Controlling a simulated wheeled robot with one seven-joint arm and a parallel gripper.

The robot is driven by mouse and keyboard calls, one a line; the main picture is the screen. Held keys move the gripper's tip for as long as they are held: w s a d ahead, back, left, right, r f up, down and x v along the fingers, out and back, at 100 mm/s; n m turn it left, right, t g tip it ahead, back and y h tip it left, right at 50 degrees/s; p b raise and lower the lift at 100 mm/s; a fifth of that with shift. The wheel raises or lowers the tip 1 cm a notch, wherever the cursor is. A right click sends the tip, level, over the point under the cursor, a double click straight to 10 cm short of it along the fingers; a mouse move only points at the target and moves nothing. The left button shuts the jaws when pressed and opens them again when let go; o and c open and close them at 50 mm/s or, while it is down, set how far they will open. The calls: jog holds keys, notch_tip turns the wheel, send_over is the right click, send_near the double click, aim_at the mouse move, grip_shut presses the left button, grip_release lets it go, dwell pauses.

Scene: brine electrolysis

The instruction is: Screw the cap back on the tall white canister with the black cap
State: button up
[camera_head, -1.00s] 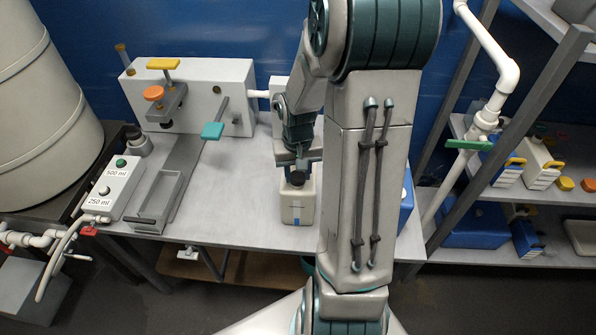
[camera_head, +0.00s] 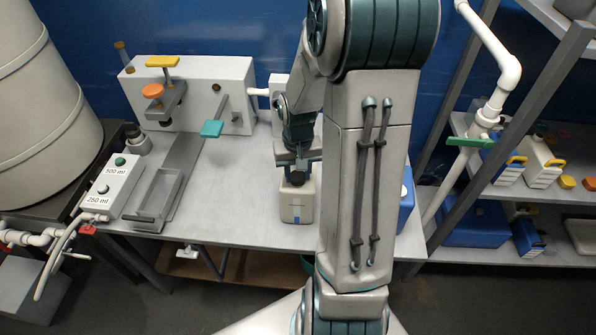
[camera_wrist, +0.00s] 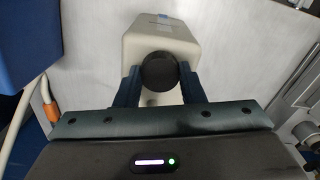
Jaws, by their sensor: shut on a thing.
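The white canister (camera_head: 297,205) stands upright on the grey bench, below my gripper (camera_head: 298,170). It has a blue mark on its front. In the wrist view the canister (camera_wrist: 150,35) lies beyond the fingers, with the round black cap (camera_wrist: 159,72) in front of it, over its top. My gripper (camera_wrist: 158,82) is shut on the black cap, one finger on each side. The cap appears to sit at the canister's neck, but the fingers and cap hide the thread, so I cannot tell how tightly it is seated.
A filling machine with a grey tray (camera_head: 159,198), a teal lever (camera_head: 211,129) and a button box (camera_head: 112,187) stands on the left of the bench. A blue container (camera_head: 406,200) is partly hidden behind my arm. The bench between tray and canister is clear.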

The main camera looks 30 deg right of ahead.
jog(key=shift+f+b, duration=0.45)
jog(key=shift+b, duration=0.1)
dwell(1.3)
jog(key=shift+f+m, duration=0.1)
jog(key=shift+m, duration=0.3)
jog(key=m+b, duration=0.2)
jog(key=m, duration=0.1)
jog(key=shift+m, duration=1)
jog(key=m, duration=0.3)
jog(key=shift+b, duration=0.3)
jog(key=shift+m, duration=1.4)
